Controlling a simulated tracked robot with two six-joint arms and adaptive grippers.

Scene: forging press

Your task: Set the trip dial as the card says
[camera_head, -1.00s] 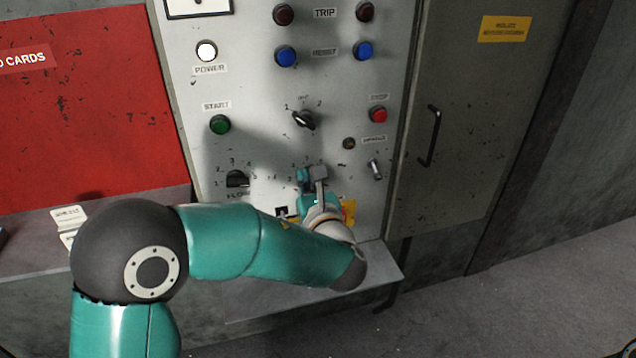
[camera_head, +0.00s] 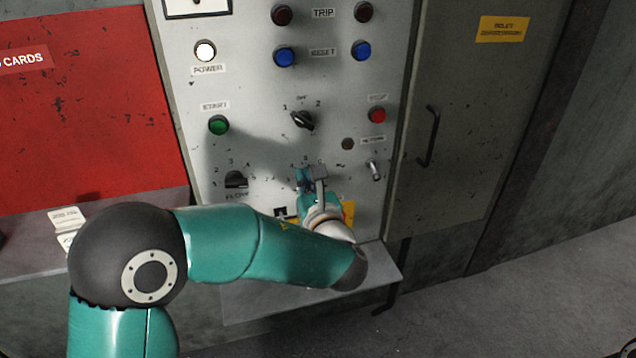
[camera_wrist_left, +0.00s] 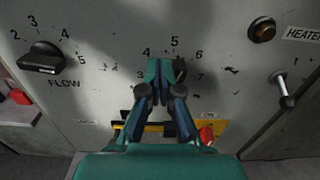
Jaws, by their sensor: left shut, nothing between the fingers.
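The dial with a scale of about 3 to 7 sits low on the grey panel (camera_head: 265,148). In the left wrist view a dark piece of its knob (camera_wrist_left: 181,68) shows beside my fingertips, below the 5; the rest is hidden. My left gripper (camera_head: 312,174) is shut and empty in front of this dial; it also shows in the left wrist view (camera_wrist_left: 163,68). I cannot tell whether it touches the knob. White cards (camera_head: 68,217) lie on the ledge at the left, their writing too small to read. My right gripper is not in view.
The flow knob (camera_head: 236,180) is left of the dial, a toggle lever (camera_head: 374,170) right of it. A black selector (camera_head: 302,120) is above. Start (camera_head: 219,125) and stop (camera_head: 377,115) buttons flank it. A shelf (camera_head: 250,300) juts out below.

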